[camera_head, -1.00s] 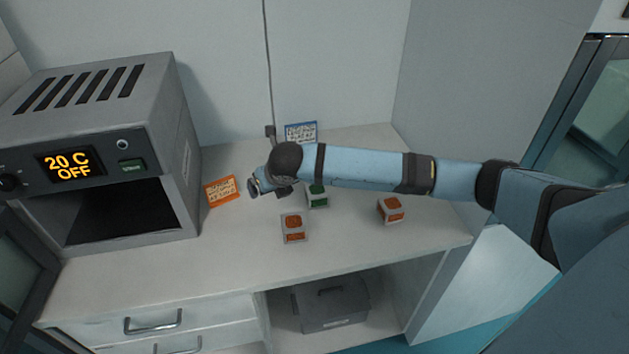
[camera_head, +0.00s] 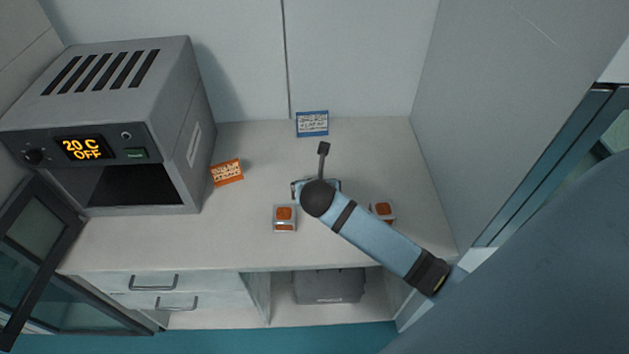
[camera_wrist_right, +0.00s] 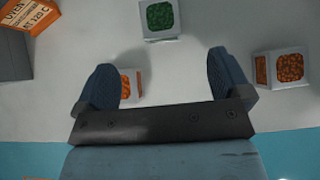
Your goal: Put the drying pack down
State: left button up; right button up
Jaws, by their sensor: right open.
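Small white drying packs with coloured windows rest on the bench. One orange-windowed pack (camera_head: 285,217) stands left of my right gripper (camera_head: 316,186); another orange one (camera_head: 382,211) stands to the right, partly behind my arm. A green-windowed pack (camera_wrist_right: 159,18) shows in the right wrist view, beyond the fingers; my arm hides it in the head view. In the wrist view, my right gripper (camera_wrist_right: 164,75) is open and empty above the bench. One orange pack (camera_wrist_right: 130,84) is partly hidden by the left finger; another (camera_wrist_right: 283,68) lies beyond the right finger. My left gripper is out of view.
A grey oven (camera_head: 110,120) reading "20 C OFF" stands left with its chamber open. An orange sign (camera_head: 227,172) is beside it; a blue-framed sign (camera_head: 312,123) stands at the back wall. A grey case (camera_head: 330,287) sits on the shelf below.

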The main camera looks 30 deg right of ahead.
jog(key=x, duration=0.8)
jog(key=shift+w+f, duration=0.1)
jog(key=shift+f, duration=0.15)
jog(key=shift+s+f+p+x, duration=0.15)
jog(key=shift+p+x, duration=0.1)
jog(key=shift+x, duration=1.05)
jog(key=shift+s+f+p+x, duration=0.15)
jog(key=shift+p+x, duration=0.05)
jog(key=shift+x, duration=1.15)
